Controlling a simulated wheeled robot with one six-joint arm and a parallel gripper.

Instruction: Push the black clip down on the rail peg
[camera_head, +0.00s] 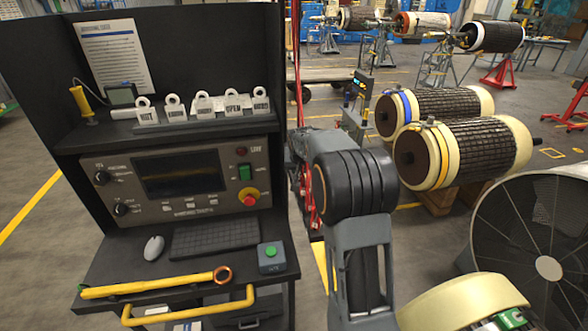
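I cannot make out a black clip for certain. A dark rail (205,124) runs along the upper shelf of the black console. Several grey tags with white ring tops stand in a row on it, among them an "OPEN" tag (233,103) and a "HOT" tag (147,113) at the left end. No bare peg shows clearly among them. My arm crosses the middle of the picture, right of the console, and its lower link runs out of the bottom edge. My gripper is not in view, so its state and anything in it are hidden.
Rotors (480,152) and a large fan (535,245) stand at right.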

